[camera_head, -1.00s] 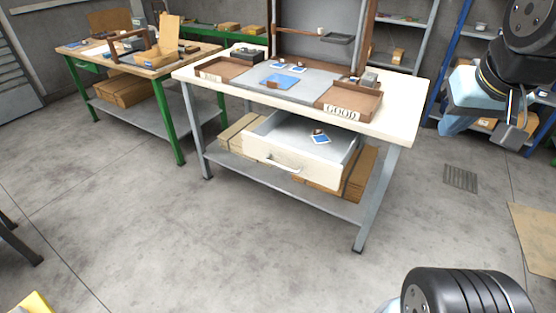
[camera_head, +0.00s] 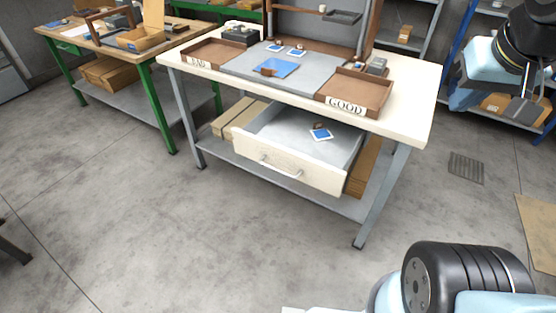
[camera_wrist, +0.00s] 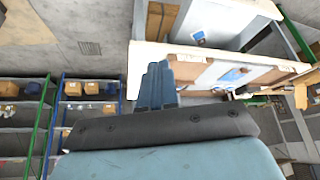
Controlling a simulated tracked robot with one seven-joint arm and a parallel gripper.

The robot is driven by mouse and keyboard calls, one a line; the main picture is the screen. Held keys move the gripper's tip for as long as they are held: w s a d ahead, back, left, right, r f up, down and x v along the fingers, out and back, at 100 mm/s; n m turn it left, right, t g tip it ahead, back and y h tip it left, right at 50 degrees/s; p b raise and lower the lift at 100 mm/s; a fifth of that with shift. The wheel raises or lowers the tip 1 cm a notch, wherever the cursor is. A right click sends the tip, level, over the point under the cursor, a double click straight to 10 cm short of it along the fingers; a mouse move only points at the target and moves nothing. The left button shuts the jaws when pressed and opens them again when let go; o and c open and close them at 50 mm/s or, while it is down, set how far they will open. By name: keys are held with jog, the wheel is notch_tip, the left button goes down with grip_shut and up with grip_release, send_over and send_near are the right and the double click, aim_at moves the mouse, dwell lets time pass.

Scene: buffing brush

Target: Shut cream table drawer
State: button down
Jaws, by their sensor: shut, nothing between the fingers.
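The cream table drawer (camera_head: 285,165) stands pulled out toward me from under the cream-topped table (camera_head: 410,120). It has a silver handle (camera_head: 281,171) on its front, and a blue and white item (camera_head: 321,133) lies inside. The drawer also shows in the wrist view (camera_wrist: 228,18), at the top. My gripper (camera_wrist: 157,66) shows in the wrist view with its blue-grey fingers together and empty, seemingly over or near the table's edge; the exact gap cannot be told. In the head view my arm is at the right, away from the drawer front, and the fingertips are not clearly visible.
The tabletop holds a brown GOOD tray (camera_head: 378,93), a second brown tray (camera_head: 197,62) and a blue item (camera_head: 277,68). Boxes (camera_head: 232,122) lie on the lower shelf. A green-legged bench (camera_head: 161,108) stands left. The floor (camera_head: 190,235) before the drawer is clear.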

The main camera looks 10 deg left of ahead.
jog(key=w+a+f+n+g+h, duration=0.1)
jog(key=w+a+f+n+h, duration=0.4)
jog(key=a+f+n, duration=0.35)
jog(key=w+a+f+n+g+h, duration=0.1)
jog(key=w+a+f+n+h, duration=0.45)
jog(key=a+f+n, duration=0.35)
jog(key=s+a+f+n+t+y, duration=0.25)
jog(key=a+f+n+t, duration=0.2)
jog(key=a+f, duration=0.25)
jog(key=s+a+f+n+t+y, duration=0.1)
jog(key=s+a+f+n+t, duration=0.2)
jog(key=a+f+n, duration=0.3)
jog(key=s+a+f+n+t+y, duration=0.1)
jog(key=s+a+f+n+t, duration=0.2)
jog(key=a+f, duration=0.45)
jog(key=x, duration=1.4)
jog(key=shift+d+n, duration=0.2)
jog(key=shift+n, duration=0.1)
jog(key=shift+w+f, duration=0.15)
